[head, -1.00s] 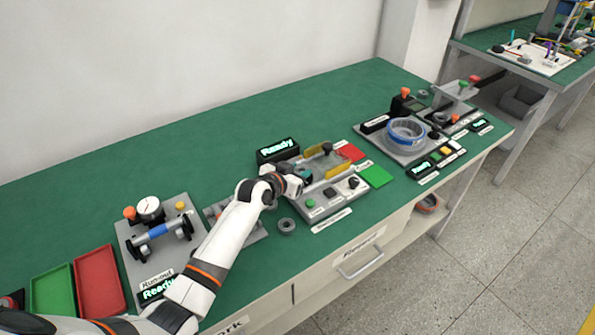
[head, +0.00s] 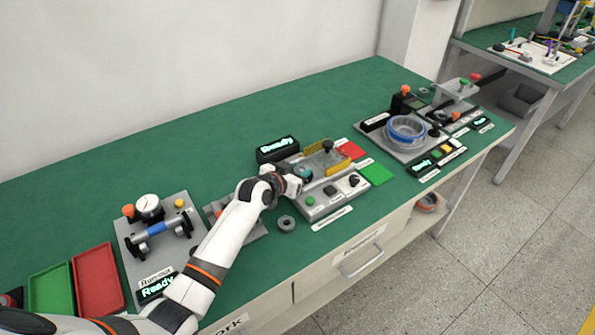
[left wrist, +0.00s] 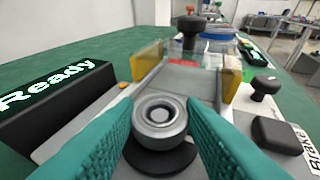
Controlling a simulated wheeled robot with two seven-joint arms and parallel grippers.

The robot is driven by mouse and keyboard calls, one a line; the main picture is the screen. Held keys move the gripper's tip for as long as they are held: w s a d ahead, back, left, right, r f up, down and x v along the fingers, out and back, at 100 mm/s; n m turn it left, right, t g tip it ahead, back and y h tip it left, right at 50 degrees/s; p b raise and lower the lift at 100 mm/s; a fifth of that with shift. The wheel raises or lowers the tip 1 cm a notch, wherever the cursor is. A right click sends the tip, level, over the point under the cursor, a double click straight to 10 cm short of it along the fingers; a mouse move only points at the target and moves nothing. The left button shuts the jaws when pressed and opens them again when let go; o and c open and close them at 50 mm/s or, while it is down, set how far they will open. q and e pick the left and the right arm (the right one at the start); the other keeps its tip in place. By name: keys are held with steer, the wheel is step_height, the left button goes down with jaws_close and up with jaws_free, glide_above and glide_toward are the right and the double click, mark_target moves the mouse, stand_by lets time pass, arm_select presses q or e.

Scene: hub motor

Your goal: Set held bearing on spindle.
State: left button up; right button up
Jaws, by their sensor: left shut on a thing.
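The held bearing (left wrist: 160,132) is a grey metal ring with a dark centre, seen in the left wrist view between the two teal fingers of my left gripper (left wrist: 160,108). In the head view my left gripper (head: 304,173) is over the near left part of the spin-test fixture (head: 322,186). The gripper is shut on the bearing. A round black base (left wrist: 160,160) shows directly below the bearing. The bearing hides the spindle, so I cannot tell whether the ring is around it or just above it. My right gripper is not in view.
A black "Ready" display (head: 277,150) stands close to the left of the fixture. Yellow guards (head: 340,165) and black knobs (head: 354,180) rise from it. Another ring (head: 287,223) lies on the green table in front. Red (head: 351,150) and green (head: 376,174) pads lie right.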

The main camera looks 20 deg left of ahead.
arm_select(q)
steer(key=o, duration=1.5)
steer(key=shift+r+p, duration=3.35)
steer(key=shift+r, duration=0.15)
steer(key=shift+s+f, duration=0.1)
steer(key=shift+f, duration=0.05)
